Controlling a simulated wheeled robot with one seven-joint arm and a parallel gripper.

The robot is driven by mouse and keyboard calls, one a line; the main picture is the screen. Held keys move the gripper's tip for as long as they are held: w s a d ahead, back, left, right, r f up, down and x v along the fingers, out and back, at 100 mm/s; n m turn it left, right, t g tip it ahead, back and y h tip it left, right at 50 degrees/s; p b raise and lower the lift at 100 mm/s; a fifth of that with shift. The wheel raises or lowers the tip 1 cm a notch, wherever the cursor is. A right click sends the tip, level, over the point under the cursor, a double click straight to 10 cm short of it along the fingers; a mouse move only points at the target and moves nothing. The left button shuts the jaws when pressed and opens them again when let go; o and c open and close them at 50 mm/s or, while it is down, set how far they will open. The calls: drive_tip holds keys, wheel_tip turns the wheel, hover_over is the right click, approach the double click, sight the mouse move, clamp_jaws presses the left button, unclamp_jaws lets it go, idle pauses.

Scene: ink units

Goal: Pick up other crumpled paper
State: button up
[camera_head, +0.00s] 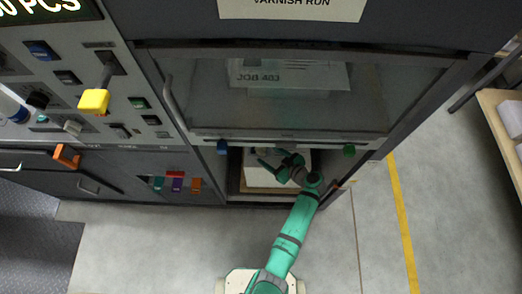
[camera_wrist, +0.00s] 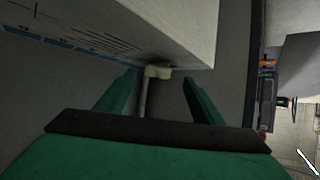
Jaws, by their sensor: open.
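My gripper (camera_head: 268,160) is inside the low opening of the machine, above and beside a white block like a paper stack (camera_head: 262,182). In the wrist view its two green fingers (camera_wrist: 158,79) are spread apart with nothing clamped. A small off-white lump (camera_wrist: 158,71) shows between and just beyond the fingertips, at the lower edge of the white block (camera_wrist: 150,35). A thin grey rod-like strip (camera_wrist: 143,97) runs down from it. I cannot tell for certain that the lump is crumpled paper. In the head view no crumpled paper can be made out; my arm hides part of the opening.
A glass window (camera_head: 300,105) closes the bay above the opening. A blue knob (camera_head: 222,147) and a green knob (camera_head: 349,151) flank the opening's top. The control panel (camera_head: 100,130) is at left. A side table (camera_head: 497,120) is at right. Floor in front is clear.

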sight(264, 151)
drive_tip(key=shift+x, duration=2.35)
drive_tip(key=shift+d, duration=0.1)
drive_tip(key=shift+w, duration=0.1)
drive_tip(key=c, duration=1.2)
drive_tip(key=shift+o, duration=0.2)
